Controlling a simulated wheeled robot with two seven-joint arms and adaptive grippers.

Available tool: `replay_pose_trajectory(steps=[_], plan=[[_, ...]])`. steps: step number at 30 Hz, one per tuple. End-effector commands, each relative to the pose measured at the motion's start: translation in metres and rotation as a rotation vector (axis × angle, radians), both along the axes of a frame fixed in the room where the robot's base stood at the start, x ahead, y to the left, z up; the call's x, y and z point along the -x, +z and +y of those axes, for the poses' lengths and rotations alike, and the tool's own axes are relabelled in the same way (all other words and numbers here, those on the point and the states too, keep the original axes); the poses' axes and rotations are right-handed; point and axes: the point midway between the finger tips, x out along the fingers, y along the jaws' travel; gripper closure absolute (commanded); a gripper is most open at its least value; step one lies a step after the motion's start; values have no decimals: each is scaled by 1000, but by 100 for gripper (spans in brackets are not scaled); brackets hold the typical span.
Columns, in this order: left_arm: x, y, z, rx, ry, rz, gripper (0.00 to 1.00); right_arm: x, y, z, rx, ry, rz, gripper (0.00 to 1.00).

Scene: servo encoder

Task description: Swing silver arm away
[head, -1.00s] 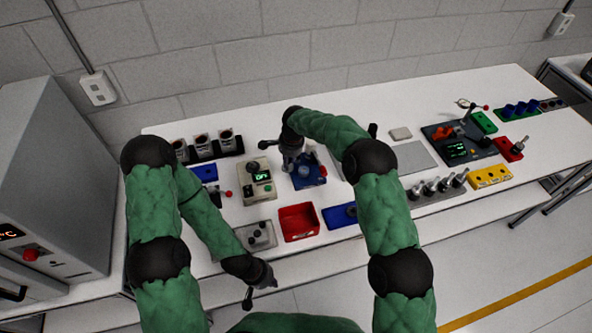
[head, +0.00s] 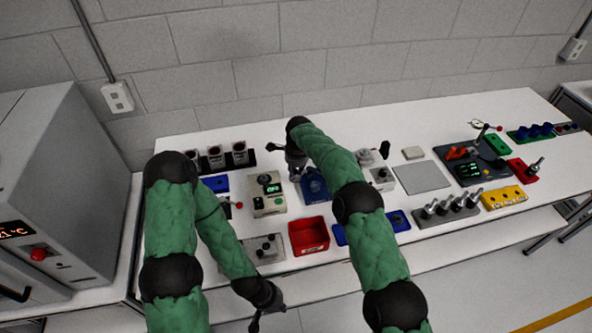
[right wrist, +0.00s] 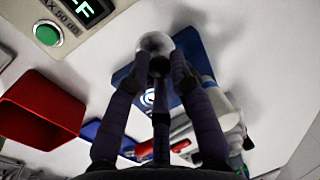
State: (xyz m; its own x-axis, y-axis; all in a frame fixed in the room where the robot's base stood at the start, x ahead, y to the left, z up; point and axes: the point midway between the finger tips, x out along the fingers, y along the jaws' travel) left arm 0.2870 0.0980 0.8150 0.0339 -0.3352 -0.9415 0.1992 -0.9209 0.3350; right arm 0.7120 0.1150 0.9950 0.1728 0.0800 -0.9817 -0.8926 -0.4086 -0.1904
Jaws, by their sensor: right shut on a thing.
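The blue fixture (head: 314,187) stands on the bench in front of the red tray's back side, partly hidden by my right arm. Its blue base also shows in the right wrist view (right wrist: 124,76). My right gripper (head: 296,174) is at this fixture, pointing down. In the right wrist view its fingertips are shut on a round-ended silver part (right wrist: 155,41), which looks like the silver arm. A grey-white cylinder stands just right of the fingers. My left gripper (head: 262,312) hangs low at the bench's front edge, apart from everything; its jaws are too small to read.
A beige box with a green display (head: 268,190) stands just left of the fixture. The red tray (head: 309,236) lies in front, with a blue block (head: 340,234) beside it. A grey device (head: 377,176) stands right. A flat grey plate (head: 422,177) lies beyond.

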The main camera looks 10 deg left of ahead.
Motion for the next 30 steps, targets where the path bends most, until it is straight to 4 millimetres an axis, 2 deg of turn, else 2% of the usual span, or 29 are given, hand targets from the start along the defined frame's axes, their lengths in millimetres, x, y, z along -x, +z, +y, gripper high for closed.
replay_pose_trajectory(steps=[4, 5, 7, 20, 23, 30], plan=[[0, 0, 0, 0, 0, 0, 100, 1, -1, 2, -1, 2, 1, 100], [0, 0, 0, 0, 0, 0, 100, 1, -1, 2, -1, 2, 1, 75], [0, 0, 0, 0, 0, 0, 100, 1, -1, 2, -2, 2, 0, 55], [0, 0, 0, 0, 0, 0, 100, 0, 6, 0, -2, 1, -2, 54], [0, 0, 0, 0, 0, 0, 100, 2, 17, -1, -1, 1, -3, 54], [0, 0, 0, 0, 0, 0, 100, 11, 63, -4, -1, 3, -4, 54]])
